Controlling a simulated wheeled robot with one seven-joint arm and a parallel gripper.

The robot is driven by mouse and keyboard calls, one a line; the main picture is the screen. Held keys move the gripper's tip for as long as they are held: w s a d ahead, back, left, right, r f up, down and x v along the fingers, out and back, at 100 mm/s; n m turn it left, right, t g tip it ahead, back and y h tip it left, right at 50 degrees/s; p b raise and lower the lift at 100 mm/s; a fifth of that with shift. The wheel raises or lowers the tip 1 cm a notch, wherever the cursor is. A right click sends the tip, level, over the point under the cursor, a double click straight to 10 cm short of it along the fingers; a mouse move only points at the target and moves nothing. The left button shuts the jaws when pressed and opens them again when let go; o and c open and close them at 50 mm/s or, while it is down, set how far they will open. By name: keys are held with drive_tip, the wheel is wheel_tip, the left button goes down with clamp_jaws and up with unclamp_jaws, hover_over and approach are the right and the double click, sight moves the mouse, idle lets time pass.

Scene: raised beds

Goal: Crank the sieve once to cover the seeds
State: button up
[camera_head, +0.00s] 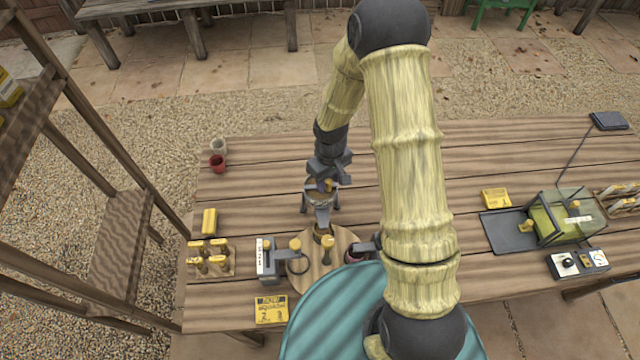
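The sieve (319,201) looks like a small round drum on dark legs near the middle of the wooden table. A grey chute (322,216) slopes from it toward a small brown pot (323,229) at the rear edge of a round wooden board. My gripper (327,185) reaches down from behind and is right over the sieve. A small yellow piece, perhaps the crank knob, shows between or beside the fingers. I cannot tell whether the fingers are closed on it. The crank itself is mostly hidden by my gripper. No seeds can be made out.
The round board (345,245) carries yellow-topped pieces. A grey device with a ring (285,264) stands left of it. A wooden rack of yellow-topped pegs (210,270) is farther left. A green glass box (565,215) stands at the right.

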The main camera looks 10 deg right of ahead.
drive_tip(key=shift+r+p, duration=2.2)
drive_tip(key=shift+r, duration=1.05)
drive_tip(key=shift+s+d+r+b, duration=0.1)
drive_tip(key=shift+d+b, duration=0.1)
drive_tip(key=shift+b, duration=0.1)
drive_tip(key=s+d+r+m+t+b, duration=0.1)
drive_tip(key=s+d+r+m+b, duration=0.2)
drive_tip(key=s, duration=0.3)
drive_tip(key=s+d+r+m+t+b, duration=0.1)
drive_tip(key=s+d+r+m+b, duration=0.2)
drive_tip(key=s+d+r+b, duration=0.1)
drive_tip(key=s+r+b, duration=0.1)
drive_tip(key=s+b, duration=0.1)
drive_tip(key=shift+s+t, duration=0.3)
drive_tip(key=shift+s, duration=0.1)
